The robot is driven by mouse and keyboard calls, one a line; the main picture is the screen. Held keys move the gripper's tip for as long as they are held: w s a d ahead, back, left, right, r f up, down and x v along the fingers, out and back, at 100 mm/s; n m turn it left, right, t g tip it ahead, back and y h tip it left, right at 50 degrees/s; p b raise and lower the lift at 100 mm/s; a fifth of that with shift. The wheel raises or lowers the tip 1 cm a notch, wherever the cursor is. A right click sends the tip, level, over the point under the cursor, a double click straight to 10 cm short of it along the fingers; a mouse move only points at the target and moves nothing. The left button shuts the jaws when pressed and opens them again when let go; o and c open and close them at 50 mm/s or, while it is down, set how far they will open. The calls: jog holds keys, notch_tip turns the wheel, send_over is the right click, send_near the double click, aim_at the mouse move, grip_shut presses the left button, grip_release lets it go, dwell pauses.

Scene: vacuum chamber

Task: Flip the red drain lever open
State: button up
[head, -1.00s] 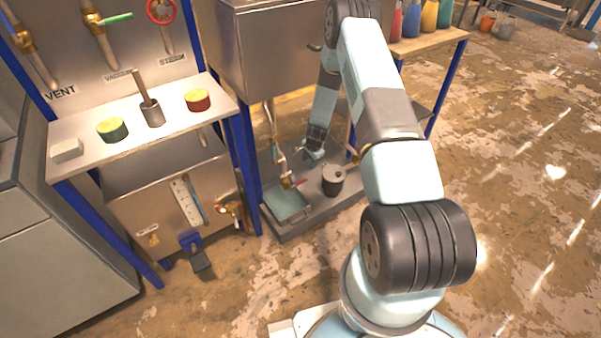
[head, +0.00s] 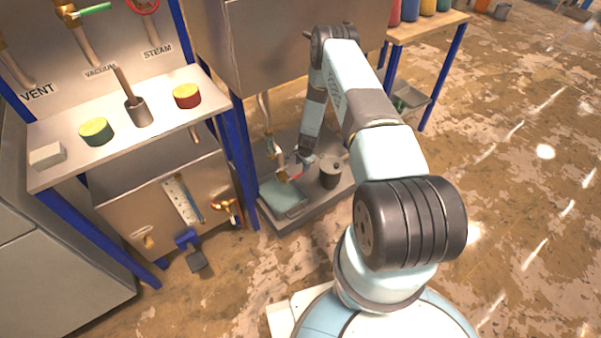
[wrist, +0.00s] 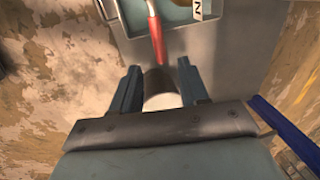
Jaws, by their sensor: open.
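The red drain lever (head: 296,176) sits on the drain pipe's brass valve (head: 282,176), low under the steel tank. In the wrist view the red lever (wrist: 156,38) points down the picture, towards the gap between my fingers. My gripper (head: 306,158) is just behind and right of the lever in the head view; its fingers are too small there to make out. In the wrist view my gripper (wrist: 160,72) is open, with the lever's end a little beyond the fingertips. I see no contact. A dark and white rounded shape shows between the fingers; I cannot tell what it is.
A teal-filled tray (head: 278,192) lies below the valve on a grey base plate (head: 296,222). A grey lidded pot (head: 330,172) stands close to the right. A blue frame post (head: 243,165) rises on the left. The tank (head: 290,50) hangs above.

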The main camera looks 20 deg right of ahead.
aim_at(301, 174)
jog(key=shift+w+a+f, duration=0.1)
jog(key=shift+w+f, duration=0.1)
jog(key=shift+f, duration=0.95)
jog(key=shift+w+f, duration=0.15)
jog(key=shift+f, duration=0.95)
jog(key=shift+w+a+f, duration=0.1)
jog(key=shift+w+f, duration=0.1)
jog(key=shift+f, duration=0.95)
grip_shut()
